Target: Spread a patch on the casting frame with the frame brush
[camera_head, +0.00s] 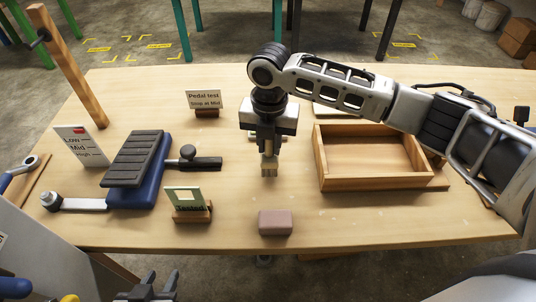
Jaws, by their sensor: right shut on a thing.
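My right gripper (268,150) points down over the middle of the table. It is shut on a small tan, upright thing (269,168), which may be the frame brush; the fingers hide its upper part. I cannot tell whether its lower end touches the table. A shallow wooden frame (372,184) with raised walls, perhaps the casting frame, lies to the right of the gripper, apart from it. Its bare inside shows no clear patch. My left gripper (160,284) is at the bottom edge, off the table's front, with its fingers apart and nothing between them.
A blue pedal with a black ridged top (138,158) lies on the left. A green card on a wooden stand (190,205) and a pink block (276,222) are near the front. A "Pedal test" sign (204,101) stands behind. The table's front right is clear.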

